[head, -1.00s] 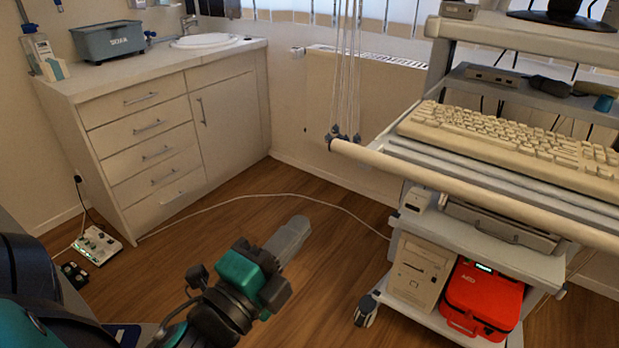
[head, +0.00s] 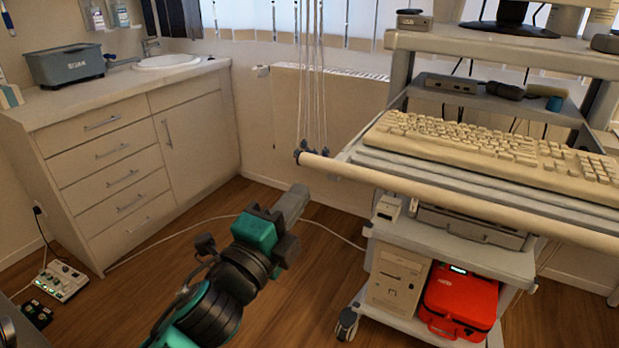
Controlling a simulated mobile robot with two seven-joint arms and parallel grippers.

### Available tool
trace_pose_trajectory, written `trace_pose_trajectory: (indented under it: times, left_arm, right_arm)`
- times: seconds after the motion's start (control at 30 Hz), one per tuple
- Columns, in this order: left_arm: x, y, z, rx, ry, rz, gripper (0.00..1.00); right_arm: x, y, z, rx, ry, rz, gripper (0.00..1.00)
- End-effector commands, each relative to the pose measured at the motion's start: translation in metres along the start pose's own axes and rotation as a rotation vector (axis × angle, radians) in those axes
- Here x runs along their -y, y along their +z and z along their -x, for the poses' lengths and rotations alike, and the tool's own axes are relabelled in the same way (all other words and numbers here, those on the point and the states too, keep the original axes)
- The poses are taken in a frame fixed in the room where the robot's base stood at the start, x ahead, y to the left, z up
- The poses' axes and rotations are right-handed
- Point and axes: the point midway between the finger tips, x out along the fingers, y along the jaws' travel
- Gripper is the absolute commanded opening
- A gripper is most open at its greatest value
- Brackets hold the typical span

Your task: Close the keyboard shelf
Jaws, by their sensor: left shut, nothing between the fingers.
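The keyboard shelf (head: 440,181) is pulled out from the cart at the right, toward me. A beige keyboard (head: 490,150) lies on it. A long cream bar (head: 430,196) runs along its front edge. My left gripper (head: 297,200) is shut and empty, with its tip a little below and left of the bar's left end. A gap shows between them in the picture; the depth between them is hard to judge. My right gripper is not in view.
The cart's lower shelf holds a beige computer box (head: 396,279) and a red case (head: 459,302). White cords (head: 312,90) hang by the bar's left end. A drawer cabinet (head: 125,160) stands left. A cable (head: 180,233) crosses the open wood floor.

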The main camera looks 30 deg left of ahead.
Motion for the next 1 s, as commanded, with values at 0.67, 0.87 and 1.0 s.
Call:
trace_pose_trajectory:
  times: [0.67,0.87,1.0]
  left_arm:
    - [0.000,0.000,-0.046,0.000,0.000,0.000,0.00]
    - [0.000,0.000,-0.047,0.000,0.000,0.000,0.00]
    - [-0.001,0.000,-0.054,0.000,0.000,0.000,0.00]
  right_arm:
    - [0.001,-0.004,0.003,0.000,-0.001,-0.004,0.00]
    - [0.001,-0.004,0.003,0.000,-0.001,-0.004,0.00]
    - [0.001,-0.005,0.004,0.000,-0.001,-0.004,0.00]
